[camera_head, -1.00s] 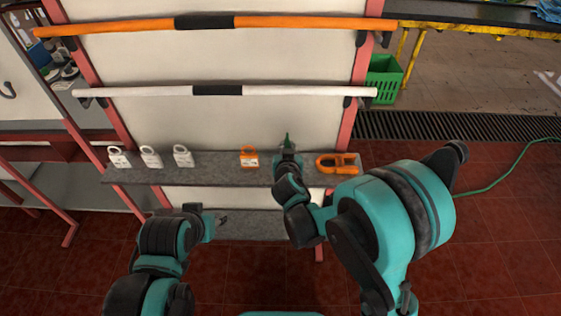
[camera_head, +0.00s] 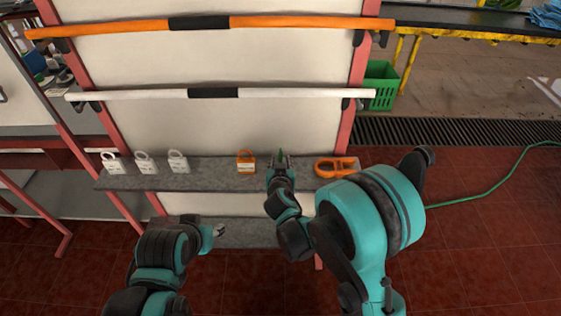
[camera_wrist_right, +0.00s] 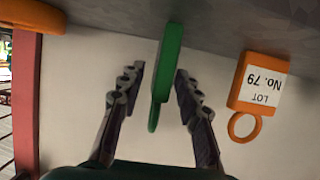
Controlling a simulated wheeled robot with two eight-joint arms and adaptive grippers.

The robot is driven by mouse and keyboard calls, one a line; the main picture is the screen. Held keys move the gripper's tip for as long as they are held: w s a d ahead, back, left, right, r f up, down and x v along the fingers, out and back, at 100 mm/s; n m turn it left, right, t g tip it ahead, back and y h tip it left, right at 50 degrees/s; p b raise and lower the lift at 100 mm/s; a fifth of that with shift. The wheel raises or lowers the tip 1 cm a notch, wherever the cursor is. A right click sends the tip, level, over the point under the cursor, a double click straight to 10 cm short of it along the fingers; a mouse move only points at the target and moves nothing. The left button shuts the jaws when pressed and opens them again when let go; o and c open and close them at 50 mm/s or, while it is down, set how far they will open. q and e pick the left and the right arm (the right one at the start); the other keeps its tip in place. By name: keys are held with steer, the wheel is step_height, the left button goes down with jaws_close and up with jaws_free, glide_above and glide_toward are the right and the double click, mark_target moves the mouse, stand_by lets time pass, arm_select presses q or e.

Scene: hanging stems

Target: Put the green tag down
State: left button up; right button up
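The green tag (camera_head: 281,155) is at the grey shelf, between the small orange tag and the large orange clip. In the right wrist view the green tag (camera_wrist_right: 169,62) shows narrow edge-on, its far end at the shelf surface. My right gripper (camera_head: 280,162) is around it; the right wrist view shows its two fingers (camera_wrist_right: 158,70) spread, with a gap on each side of the tag. My left gripper (camera_head: 218,231) is low, in front of the shelf and away from the tag; its fingers are too small to read.
The orange tag (camera_head: 246,163) stands left of the green one; it reads "LOT No. 79" in the wrist view. Several white tags (camera_head: 146,164) stand further left. The orange clip (camera_head: 337,167) lies right. A white rail (camera_head: 150,95) and orange rail (camera_head: 120,27) run above.

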steer(key=shift+s+r, duration=0.2)
steer(key=shift+r, duration=0.05)
steer(key=p+v, duration=0.4)
steer(key=v, duration=0.8)
steer(key=s+d+r+g+h, duration=0.1)
steer(key=s+d+r+g, duration=0.15)
steer(key=d, duration=0.45)
steer(key=s+d+r+g+h, duration=0.1)
steer(key=s+d+r+g, duration=0.15)
steer(key=d, duration=0.45)
steer(key=s+d+r+g+y, duration=0.1)
steer(key=s+d+y, duration=0.1)
steer(key=s, duration=1)
steer(key=shift+d+g, duration=0.3)
steer(key=shift+d, duration=0.6)
